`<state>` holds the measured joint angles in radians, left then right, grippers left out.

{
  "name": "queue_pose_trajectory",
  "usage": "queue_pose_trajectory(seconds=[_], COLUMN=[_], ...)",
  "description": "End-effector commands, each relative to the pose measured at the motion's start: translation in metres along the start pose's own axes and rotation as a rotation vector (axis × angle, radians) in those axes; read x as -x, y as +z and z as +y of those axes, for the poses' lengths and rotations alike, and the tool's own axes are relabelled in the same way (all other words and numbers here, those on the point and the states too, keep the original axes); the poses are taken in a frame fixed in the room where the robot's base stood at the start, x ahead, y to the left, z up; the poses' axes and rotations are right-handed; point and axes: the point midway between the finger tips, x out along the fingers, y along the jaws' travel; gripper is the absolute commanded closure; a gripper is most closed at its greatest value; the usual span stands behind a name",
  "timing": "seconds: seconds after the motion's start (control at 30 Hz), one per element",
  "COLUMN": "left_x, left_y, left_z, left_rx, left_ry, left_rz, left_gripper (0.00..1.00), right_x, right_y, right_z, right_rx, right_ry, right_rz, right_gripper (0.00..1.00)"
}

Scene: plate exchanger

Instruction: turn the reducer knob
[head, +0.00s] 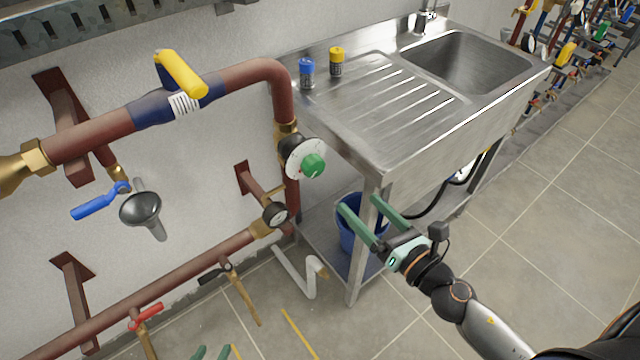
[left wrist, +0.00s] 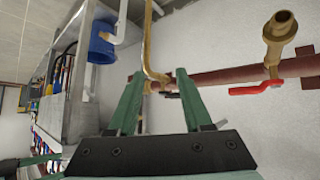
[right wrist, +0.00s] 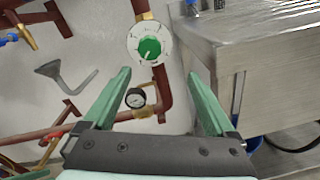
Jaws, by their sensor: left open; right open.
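The reducer knob (head: 313,165) is green and sits on a round white dial (head: 300,158) on the red pipe, left of the sink. The right wrist view shows the knob (right wrist: 149,48) face on, with its dial marks, beyond the fingertips. My right gripper (head: 359,203) is open and empty, to the right of the knob and lower in the head view, in front of the sink stand. My left gripper (head: 212,351) shows only its green fingertips at the bottom edge. In the left wrist view its fingers (left wrist: 160,74) are open and empty, toward the lower pipe.
The steel sink unit (head: 400,95) stands right of the knob, with a blue bucket (head: 349,232) underneath. A pressure gauge (head: 275,214) is below the knob. A yellow-handled valve (head: 181,74) and a grey funnel (head: 141,210) are to the left. Tiled floor (head: 520,240) is clear at right.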

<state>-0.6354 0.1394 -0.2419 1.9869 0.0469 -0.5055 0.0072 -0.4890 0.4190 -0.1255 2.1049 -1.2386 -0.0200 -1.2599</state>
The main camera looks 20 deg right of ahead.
Motion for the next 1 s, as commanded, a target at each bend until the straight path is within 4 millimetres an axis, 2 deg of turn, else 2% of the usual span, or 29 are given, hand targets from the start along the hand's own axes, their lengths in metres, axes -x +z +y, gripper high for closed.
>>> queue_pose_trajectory(seconds=[0.03, 0.1, 0.23, 0.37, 0.57, 0.8, 1.0], left_x=[-0.006, -0.008, -0.007, -0.002, 0.006, 0.013, 0.016], left_y=[0.007, 0.009, 0.005, -0.003, -0.011, -0.002, 0.001], left_z=[0.001, 0.002, 0.003, 0.003, -0.002, -0.013, -0.013], left_rx=[-0.001, -0.001, -0.002, -0.003, -0.003, 0.002, 0.005], left_ry=[0.005, 0.008, 0.009, 0.007, -0.007, -0.032, -0.035], left_rz=[-0.003, -0.004, 0.0, 0.008, 0.019, 0.003, -0.002], left_gripper=[0.5, 0.5, 0.5, 0.5, 0.5, 0.5, 0.5], right_x=[-0.002, -0.004, -0.008, -0.018, -0.048, -0.089, -0.116], right_y=[-0.003, -0.001, 0.003, 0.006, 0.007, 0.006, 0.005], right_z=[0.001, 0.004, 0.007, 0.009, 0.011, 0.013, 0.014], right_rx=[0.115, 0.239, 0.341, 0.348, 0.344, 0.343, 0.341], right_ry=[0.024, 0.047, 0.063, 0.064, 0.063, 0.062, 0.061], right_rz=[-0.007, -0.014, -0.022, -0.022, -0.023, -0.023, -0.022], right_gripper=[0.09, 0.09, 0.09, 0.09, 0.09, 0.09, 0.09])
